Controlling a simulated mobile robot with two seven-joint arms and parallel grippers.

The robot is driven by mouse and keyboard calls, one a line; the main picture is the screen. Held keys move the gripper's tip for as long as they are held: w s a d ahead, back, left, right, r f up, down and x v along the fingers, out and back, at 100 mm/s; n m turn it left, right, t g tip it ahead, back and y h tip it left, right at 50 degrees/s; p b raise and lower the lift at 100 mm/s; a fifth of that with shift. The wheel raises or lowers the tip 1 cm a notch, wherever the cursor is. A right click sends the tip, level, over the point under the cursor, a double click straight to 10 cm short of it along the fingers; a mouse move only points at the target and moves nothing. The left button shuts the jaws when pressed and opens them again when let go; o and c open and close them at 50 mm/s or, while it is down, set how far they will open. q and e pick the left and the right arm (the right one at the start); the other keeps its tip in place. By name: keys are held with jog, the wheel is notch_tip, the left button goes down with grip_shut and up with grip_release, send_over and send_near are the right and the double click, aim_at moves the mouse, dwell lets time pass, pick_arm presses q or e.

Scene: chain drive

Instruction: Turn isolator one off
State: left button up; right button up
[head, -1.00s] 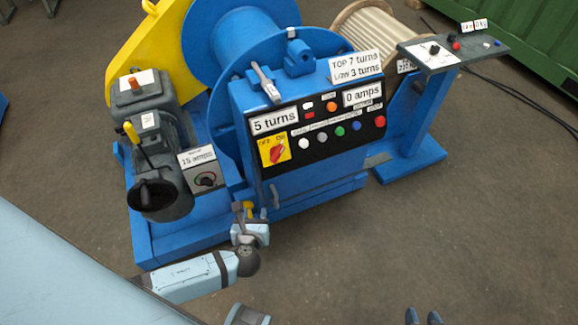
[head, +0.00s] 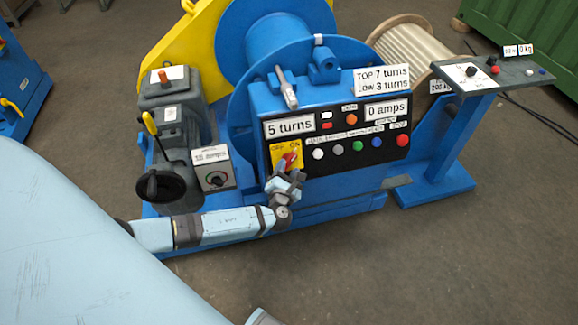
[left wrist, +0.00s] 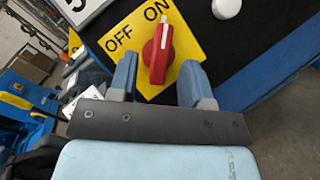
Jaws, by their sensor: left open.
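The isolator switch is a red rotary knob (left wrist: 158,55) on a yellow plate (left wrist: 188,42) lettered OFF and ON. The white mark on the knob points towards ON. In the head view the knob (head: 290,158) is at the lower left of the black control panel. My left gripper (left wrist: 157,64) is open, with one finger on each side of the knob's lower part and visible gaps between. In the head view my left gripper (head: 286,174) is right at the yellow plate and partly covers it. My right gripper is not in view.
The panel (head: 335,140) carries several coloured buttons right of the isolator, on a blue winch frame. A grey motor (head: 175,130) and a small box with a dial (head: 215,178) stand to the left. A pedestal console (head: 485,78) stands to the right. The front floor is clear.

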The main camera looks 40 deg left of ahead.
pick_arm(q)
jog(key=shift+x, duration=1.1)
grip_shut()
